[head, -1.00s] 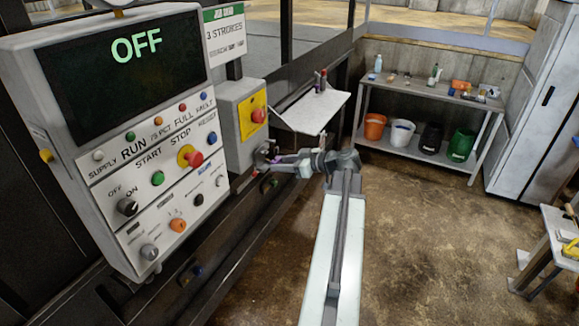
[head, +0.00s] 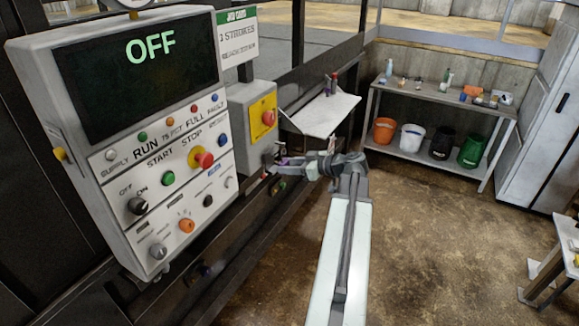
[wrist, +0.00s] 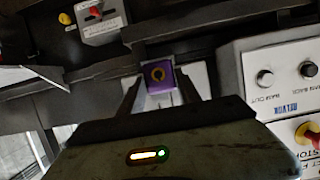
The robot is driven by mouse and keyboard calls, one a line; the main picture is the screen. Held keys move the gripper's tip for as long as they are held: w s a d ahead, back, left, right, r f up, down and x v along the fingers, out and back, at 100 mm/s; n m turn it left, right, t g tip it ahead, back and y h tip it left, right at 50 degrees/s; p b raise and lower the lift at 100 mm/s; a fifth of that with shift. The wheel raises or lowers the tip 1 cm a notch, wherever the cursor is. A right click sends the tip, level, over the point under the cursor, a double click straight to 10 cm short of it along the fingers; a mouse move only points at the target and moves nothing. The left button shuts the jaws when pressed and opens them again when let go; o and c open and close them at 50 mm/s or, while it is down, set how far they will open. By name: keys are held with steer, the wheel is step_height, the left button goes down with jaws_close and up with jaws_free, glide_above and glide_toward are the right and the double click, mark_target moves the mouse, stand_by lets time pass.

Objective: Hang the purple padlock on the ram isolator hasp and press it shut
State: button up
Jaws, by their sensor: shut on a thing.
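A small dark fitting (head: 268,155), possibly the hasp, is under the box beside the gripper. I cannot tell whether the padlock's shackle touches it.
The control panel (head: 118,190) reading OFF stands close left of the gripper, with protruding knobs and buttons. A white shelf (head: 322,117) holding small items lies behind it. A bench (head: 440,110) with buckets underneath is farther back.

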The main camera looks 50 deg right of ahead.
mark_target(279, 163)
steer(key=shift+w+a, duration=0.25)
steer(key=shift+w, duration=0.8)
steer(key=shift+w+a, duration=0.25)
steer(key=shift+w, duration=0.75)
stand_by(0.5)
steer(key=shift+f, duration=0.25)
steer(key=o, duration=1.3)
steer(key=shift+s, duration=0.1)
steer(key=shift+c, duration=0.5)
